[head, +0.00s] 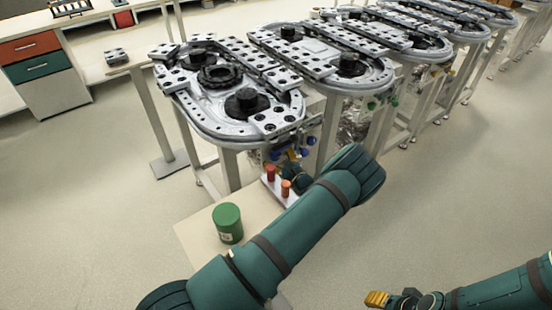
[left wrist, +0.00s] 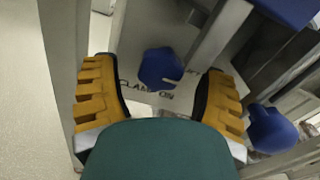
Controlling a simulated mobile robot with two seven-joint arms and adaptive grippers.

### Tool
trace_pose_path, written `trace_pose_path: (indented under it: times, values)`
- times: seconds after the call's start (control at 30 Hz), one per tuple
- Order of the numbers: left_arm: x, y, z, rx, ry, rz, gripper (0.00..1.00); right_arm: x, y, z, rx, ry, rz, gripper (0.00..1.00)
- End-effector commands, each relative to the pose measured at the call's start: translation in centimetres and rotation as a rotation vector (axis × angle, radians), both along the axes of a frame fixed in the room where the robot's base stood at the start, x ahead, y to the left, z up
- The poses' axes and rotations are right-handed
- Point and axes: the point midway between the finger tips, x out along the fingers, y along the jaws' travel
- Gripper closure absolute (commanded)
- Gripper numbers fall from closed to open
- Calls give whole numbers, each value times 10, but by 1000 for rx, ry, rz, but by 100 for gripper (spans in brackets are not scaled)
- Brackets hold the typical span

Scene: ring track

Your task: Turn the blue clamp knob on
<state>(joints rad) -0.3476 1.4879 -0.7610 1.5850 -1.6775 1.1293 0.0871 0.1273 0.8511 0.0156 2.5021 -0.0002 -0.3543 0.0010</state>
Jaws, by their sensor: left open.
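The blue clamp knob (left wrist: 160,68) sits on a pale panel in the left wrist view, with the printed words CLAMP and ON beside it. A pale mark shows near its lower right edge. My left gripper (head: 291,156) is open, with one yellow finger on each side of the knob and a gap to both. In the head view it is at the front of the nearest ring track unit, by small blue knobs. My right gripper (head: 381,298) is at the bottom right, far from the unit; its jaw opening is not clear.
A second blue knob (left wrist: 272,130) is just right of my left gripper's right finger. A green can (head: 228,223) and two red-topped pieces (head: 270,173) stand near my left forearm. The ring track (head: 228,133) lies above the panel. Floor to the right is clear.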

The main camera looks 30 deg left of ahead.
Motion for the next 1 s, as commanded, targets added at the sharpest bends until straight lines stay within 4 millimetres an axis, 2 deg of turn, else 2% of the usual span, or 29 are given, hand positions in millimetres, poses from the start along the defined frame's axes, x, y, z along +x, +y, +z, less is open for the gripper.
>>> trace_pose_path:
  times: [0.13,0.43,0.57,0.6,0.63,1.0]
  values:
    - [3,8,0,1,0,0,28,0,0,-1,0,-1,0,53]
    - [4,9,1,1,0,-1,27,0,0,-1,0,-1,0,53]
    - [4,9,0,1,0,-1,72,0,0,-1,0,-1,0,53]
    - [4,9,0,1,0,-1,86,0,0,-1,0,-1,0,53]
    - [4,9,1,1,0,-1,95,0,0,-1,0,-1,0,53]
    - [4,9,0,16,39,0,96,0,0,0,0,-1,0,53]
